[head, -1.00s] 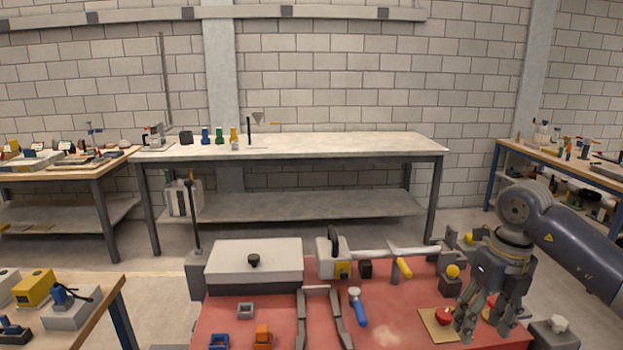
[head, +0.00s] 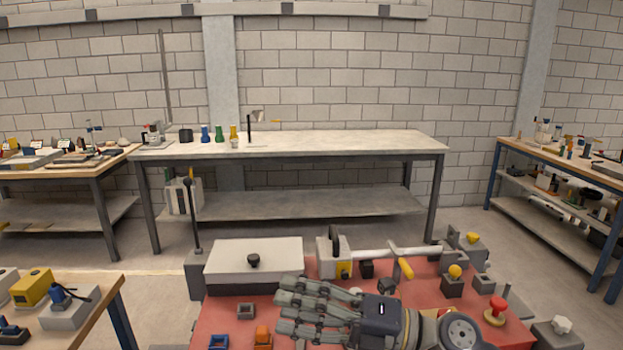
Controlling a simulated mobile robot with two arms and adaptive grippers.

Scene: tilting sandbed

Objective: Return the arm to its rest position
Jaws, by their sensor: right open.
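My right gripper (head: 285,308) is in the head view at the bottom centre, its grey fingers pointing left and spread open with nothing between them. It is over the red work surface (head: 220,315), and my wrist and arm reach in from the lower right. The gripper hides the middle front of the surface. I cannot tell its height above it. My left gripper is not in view.
On the red surface are a white lidded box (head: 225,262), an orange block (head: 263,337), a blue block (head: 219,341), a yellow-handled lever (head: 405,268) and a red knob (head: 496,308). A long white-topped bench (head: 340,143) stands behind, with floor between.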

